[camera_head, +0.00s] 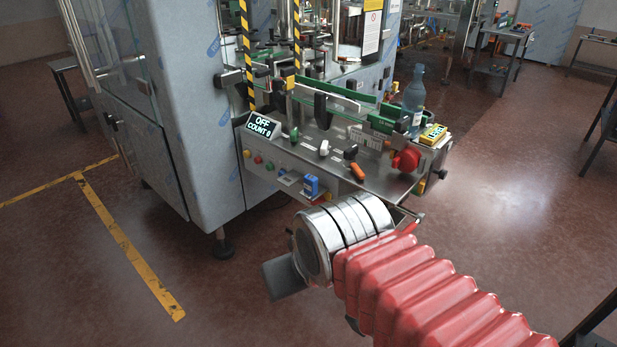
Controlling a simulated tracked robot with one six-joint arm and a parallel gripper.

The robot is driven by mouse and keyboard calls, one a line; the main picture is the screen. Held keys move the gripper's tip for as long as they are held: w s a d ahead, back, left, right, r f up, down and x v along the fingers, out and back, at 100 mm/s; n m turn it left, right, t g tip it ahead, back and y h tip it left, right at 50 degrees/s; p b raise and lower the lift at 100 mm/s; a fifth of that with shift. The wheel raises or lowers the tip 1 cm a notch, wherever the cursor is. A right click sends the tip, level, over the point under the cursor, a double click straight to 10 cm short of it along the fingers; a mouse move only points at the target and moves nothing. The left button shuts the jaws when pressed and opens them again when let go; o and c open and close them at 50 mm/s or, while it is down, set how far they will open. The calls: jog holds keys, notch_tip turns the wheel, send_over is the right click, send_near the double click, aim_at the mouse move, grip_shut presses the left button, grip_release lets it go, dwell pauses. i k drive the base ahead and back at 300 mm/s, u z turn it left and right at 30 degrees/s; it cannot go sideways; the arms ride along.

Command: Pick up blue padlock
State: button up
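The blue padlock (311,187) is small and sits on the sloped front panel of the filling machine, low and near the panel's lower edge. What it is fastened to is too small to tell. My arm comes in from the lower right in a red ribbed sleeve and ends in a shiny metal wrist. My gripper (284,277) shows only as a dark grey part beyond the wrist, below and left of the padlock and apart from it in the picture. Its fingers cannot be made out, so I cannot tell whether it is open or shut.
A grey cabinet (185,90) stands left. The floor in front is clear.

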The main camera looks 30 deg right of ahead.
aim_at(310, 181)
jog(key=u, duration=0.05)
jog(key=i, duration=1.15)
